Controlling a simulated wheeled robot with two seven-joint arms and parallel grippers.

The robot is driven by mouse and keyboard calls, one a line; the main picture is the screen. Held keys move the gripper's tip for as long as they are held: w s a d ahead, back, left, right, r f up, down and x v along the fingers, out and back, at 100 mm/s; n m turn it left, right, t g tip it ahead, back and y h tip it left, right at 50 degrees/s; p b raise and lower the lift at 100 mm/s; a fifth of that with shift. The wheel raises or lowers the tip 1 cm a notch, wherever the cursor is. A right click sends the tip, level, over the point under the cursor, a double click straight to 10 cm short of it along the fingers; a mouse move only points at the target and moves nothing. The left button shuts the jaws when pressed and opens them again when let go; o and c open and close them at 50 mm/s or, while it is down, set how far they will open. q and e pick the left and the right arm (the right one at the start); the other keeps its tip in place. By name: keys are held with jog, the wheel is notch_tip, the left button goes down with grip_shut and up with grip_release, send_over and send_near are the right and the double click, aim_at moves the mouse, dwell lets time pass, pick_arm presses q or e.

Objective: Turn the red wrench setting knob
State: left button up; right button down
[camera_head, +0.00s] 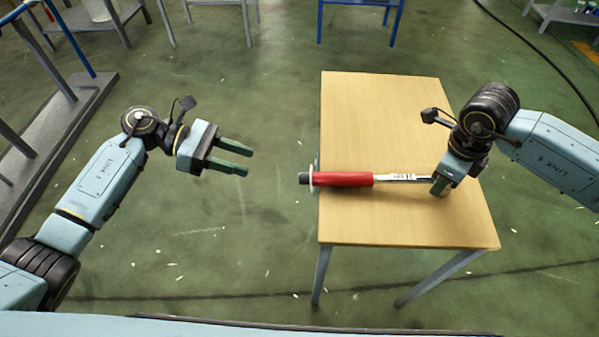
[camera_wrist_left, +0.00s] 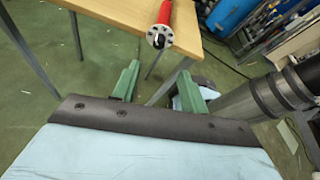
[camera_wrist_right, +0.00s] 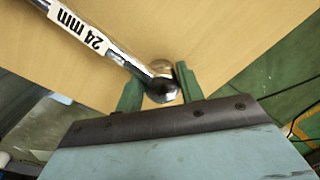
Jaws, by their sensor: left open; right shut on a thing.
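The red wrench (camera_head: 345,179) lies across the wooden table, its red handle to the left and its metal shaft running right. Its setting knob (camera_head: 305,178) is at the handle's left end, over the table's left edge. In the left wrist view the round end of the knob (camera_wrist_left: 160,37) faces me, beyond the fingertips. My left gripper (camera_head: 241,160) is open and empty, to the left of the knob and apart from it. My right gripper (camera_head: 440,186) is shut on the wrench's head (camera_wrist_right: 162,88). A "24 mm" label (camera_wrist_right: 82,30) shows on the shaft in the right wrist view.
The wooden table (camera_head: 400,110) is otherwise bare. Green floor lies open between my left gripper and the table. A grey metal frame (camera_head: 70,140) stands at the far left. Blue-legged tables (camera_head: 362,3) stand at the back.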

pick_arm(q)
jog(key=m, duration=0.2)
send_near(305, 179)
jog(key=f+x, duration=0.1)
jog(key=x, duration=0.6)
jog(key=shift+w+y, duration=0.3)
jog(key=shift+a, duration=0.1)
jog(key=shift+c, duration=0.3)
grip_shut()
